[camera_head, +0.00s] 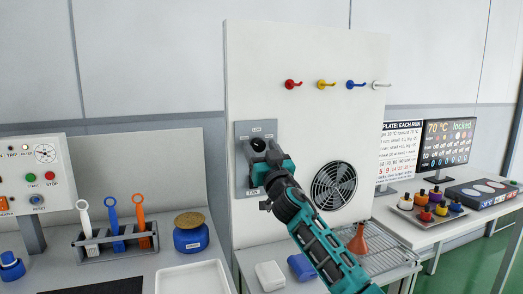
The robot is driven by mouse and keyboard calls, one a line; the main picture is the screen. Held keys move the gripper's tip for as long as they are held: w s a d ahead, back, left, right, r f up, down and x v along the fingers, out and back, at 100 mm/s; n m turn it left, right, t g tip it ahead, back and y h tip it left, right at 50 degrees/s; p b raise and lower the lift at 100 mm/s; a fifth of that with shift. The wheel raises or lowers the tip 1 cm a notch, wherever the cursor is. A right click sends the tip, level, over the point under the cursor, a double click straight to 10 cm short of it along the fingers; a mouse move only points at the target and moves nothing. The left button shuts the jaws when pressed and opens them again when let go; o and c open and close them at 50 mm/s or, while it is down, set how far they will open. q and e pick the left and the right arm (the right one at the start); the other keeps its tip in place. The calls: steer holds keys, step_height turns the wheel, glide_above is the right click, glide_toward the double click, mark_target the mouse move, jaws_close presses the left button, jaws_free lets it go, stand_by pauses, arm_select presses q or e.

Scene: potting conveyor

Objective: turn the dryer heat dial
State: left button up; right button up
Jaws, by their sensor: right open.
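The heat dial is a black round knob (257,145) on a grey plate (242,177) with small labels, set in the front of the tall white dryer panel (290,120). My right arm reaches in from the lower right. Its teal and black gripper (262,158) is at the dial, covering the dial's lower part and much of the plate. The right gripper is open; I cannot tell whether its fingers touch the dial. The dial's pointer position is hidden or too small to read. My left gripper is not in view.
Colored hooks (292,84) line the panel's top and a round fan grille (334,186) sits to the right. An orange funnel (358,241) and a wire rack (388,258) lie below. A tool rack (117,245) and blue jar (191,234) stand left.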

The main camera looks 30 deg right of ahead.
steer(key=c, duration=1)
steer(key=shift+f, duration=0.1)
